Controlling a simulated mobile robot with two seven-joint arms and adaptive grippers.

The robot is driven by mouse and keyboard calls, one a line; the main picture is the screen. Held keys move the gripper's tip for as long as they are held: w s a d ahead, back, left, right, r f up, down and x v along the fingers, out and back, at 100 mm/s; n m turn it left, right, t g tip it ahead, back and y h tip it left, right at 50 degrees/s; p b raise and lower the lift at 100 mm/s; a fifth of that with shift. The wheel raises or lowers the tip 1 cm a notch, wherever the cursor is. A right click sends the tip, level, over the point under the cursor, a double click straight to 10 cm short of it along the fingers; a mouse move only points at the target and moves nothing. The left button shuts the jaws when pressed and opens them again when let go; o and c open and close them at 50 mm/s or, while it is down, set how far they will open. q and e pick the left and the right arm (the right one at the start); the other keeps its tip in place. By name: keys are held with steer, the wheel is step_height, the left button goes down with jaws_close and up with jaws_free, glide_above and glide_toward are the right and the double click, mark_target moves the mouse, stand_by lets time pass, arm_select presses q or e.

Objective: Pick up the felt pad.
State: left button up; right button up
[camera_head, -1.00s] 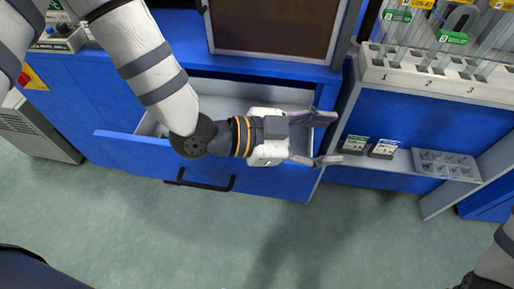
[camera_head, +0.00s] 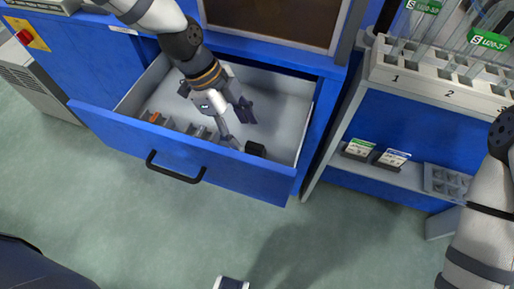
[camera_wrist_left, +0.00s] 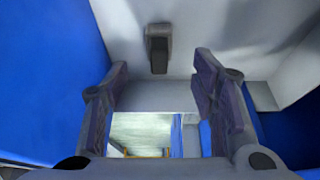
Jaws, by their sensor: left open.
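A small dark block, which looks like the felt pad (camera_head: 256,149), lies in the open drawer (camera_head: 284,100) near its front right. In the left wrist view a dark grey block (camera_wrist_left: 158,50) lies on the pale drawer floor, beyond and roughly between my fingertips. My left gripper (camera_head: 240,124) reaches down into the drawer, open and empty, with its fingers just left of and above the dark block in the picture. The block is apart from the fingers in the wrist view. My right arm shows at the right edge, but its gripper is out of view.
The blue drawer front (camera_head: 190,158) with its black handle stands out from the cabinet. Small orange-brown and grey items (camera_head: 155,118) sit by the drawer's front wall at left. A rack (camera_head: 440,80) and a shelf with two labelled boxes (camera_head: 359,149) stand at right.

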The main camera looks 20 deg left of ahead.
mark_target(252, 145)
arm_select(q)
steer(key=x, duration=0.7)
steer(key=shift+d+f, duration=0.15)
steer(key=shift+d, duration=0.2)
steer(key=c, duration=1.2)
